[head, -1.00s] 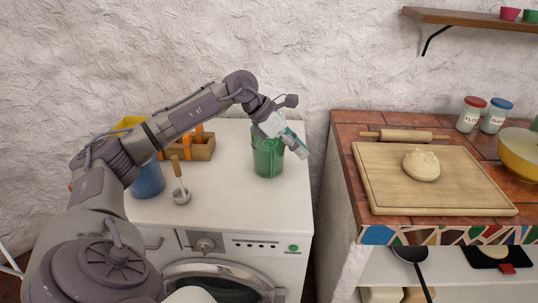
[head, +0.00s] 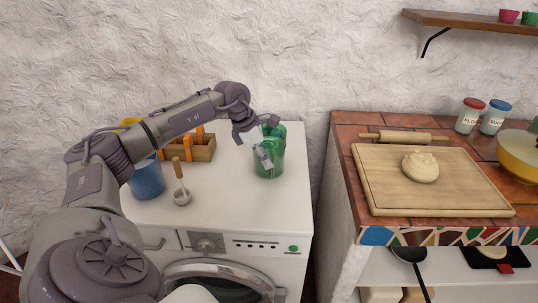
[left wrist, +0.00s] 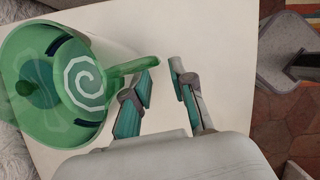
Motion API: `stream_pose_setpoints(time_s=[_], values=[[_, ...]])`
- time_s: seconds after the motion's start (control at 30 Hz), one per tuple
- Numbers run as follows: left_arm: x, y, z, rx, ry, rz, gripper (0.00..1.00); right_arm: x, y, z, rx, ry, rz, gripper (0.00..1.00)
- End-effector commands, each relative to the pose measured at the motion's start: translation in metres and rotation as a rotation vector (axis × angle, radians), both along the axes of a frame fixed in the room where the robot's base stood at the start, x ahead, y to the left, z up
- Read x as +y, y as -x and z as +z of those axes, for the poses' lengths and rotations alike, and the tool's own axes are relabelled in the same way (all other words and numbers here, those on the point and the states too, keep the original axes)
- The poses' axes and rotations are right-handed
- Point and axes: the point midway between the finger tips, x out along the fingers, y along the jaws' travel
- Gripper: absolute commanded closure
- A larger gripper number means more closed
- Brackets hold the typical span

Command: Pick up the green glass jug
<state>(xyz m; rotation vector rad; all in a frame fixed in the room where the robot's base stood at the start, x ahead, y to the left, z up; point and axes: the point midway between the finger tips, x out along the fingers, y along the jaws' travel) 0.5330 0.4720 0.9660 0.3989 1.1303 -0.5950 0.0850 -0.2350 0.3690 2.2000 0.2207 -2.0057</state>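The green glass jug (head: 270,170) stands upright on the white washing machine top, near its right side. In the left wrist view the jug (left wrist: 35,65) fills the left side, with a white spiral showing and its handle reaching right. My left gripper (head: 264,154) overlaps the jug in the head view. In the left wrist view my left gripper (left wrist: 160,80) is open, its two fingers apart. The handle's end lies just beyond the fingertips, close to the left finger; I cannot tell whether they touch. My right gripper is not in view.
The tiled counter at right holds a cutting board (head: 380,195) with dough. The machine's front middle is clear.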

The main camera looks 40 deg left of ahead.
Motion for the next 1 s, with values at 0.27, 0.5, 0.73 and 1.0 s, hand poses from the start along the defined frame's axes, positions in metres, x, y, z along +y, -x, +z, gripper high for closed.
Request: stream_pose_setpoints(time_s=[0.27, 0.5, 0.73, 1.0], values=[[-0.011, -0.011, -0.034, 0.002, 0.001, -0.002, 0.76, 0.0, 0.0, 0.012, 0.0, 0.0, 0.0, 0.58], [-0.011, -0.012, -0.038, 0.0, 0.0, -0.001, 0.76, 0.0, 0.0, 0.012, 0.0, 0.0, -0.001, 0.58], [-0.011, -0.012, -0.037, 0.0, 0.0, -0.001, 1.0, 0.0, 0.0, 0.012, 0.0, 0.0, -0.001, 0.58], [-0.011, -0.012, -0.037, 0.0, 0.0, -0.001, 1.0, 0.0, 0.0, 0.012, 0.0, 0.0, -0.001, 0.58]])
